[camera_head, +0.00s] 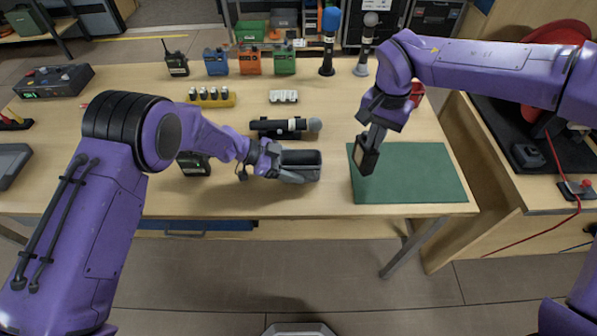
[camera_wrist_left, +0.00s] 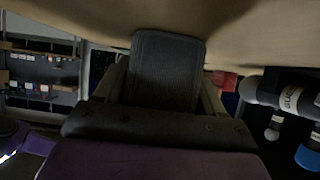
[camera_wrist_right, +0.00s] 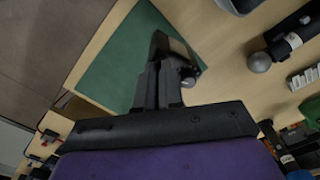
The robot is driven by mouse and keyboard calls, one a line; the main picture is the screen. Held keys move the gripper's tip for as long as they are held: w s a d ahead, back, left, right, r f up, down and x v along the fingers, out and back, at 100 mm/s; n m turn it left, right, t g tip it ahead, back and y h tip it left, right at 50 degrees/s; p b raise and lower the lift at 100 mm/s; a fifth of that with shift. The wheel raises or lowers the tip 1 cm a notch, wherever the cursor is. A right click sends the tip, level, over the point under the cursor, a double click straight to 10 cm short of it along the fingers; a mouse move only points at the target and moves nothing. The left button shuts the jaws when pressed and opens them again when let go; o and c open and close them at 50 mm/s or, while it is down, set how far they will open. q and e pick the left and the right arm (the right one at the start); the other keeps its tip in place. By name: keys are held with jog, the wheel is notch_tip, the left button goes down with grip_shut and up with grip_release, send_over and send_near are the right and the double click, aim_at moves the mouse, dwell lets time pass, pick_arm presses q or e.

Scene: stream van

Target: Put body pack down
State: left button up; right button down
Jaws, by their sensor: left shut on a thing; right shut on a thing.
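A dark body pack with a pale face (camera_head: 367,155) is in my right gripper (camera_head: 374,135), over the left part of the green mat (camera_head: 425,178). In the right wrist view the pack (camera_wrist_right: 172,47) sticks out past the shut fingers. I cannot tell whether it touches the mat. My left gripper (camera_head: 270,160) is shut on a dark open-topped tray (camera_head: 301,158) at the table's middle. In the left wrist view a dark ribbed surface (camera_wrist_left: 168,70) of it fills the space between the fingers. Another dark pack (camera_head: 193,163) is beside my left gripper, partly hidden by the arm.
A microphone (camera_head: 285,127) lies behind the tray. Blue (camera_head: 215,62), orange (camera_head: 250,62) and green (camera_head: 284,62) packs stand at the back, with a dark radio (camera_head: 177,64). A yellow battery holder (camera_head: 211,97) sits left of centre. The mat's right side is clear.

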pick_arm(q)
jog(key=shift+a, duration=0.15)
pick_arm(e)
jog(key=w+a+r+m, duration=0.2)
jog(key=a+r+m, duration=0.5)
jog(key=a+m, duration=0.35)
jog(key=w+a+r+m, duration=0.1)
jog(key=a+r+m, duration=0.6)
jog(key=a+m, duration=0.4)
notch_tip(320, 180, down, 18)
jog(key=d+m, duration=0.1)
jog(key=shift+w, duration=0.2)
jog(key=c, duration=1.6)
grip_release()
jog(key=shift+f, duration=0.15)
jog(key=shift+o, duration=0.2)
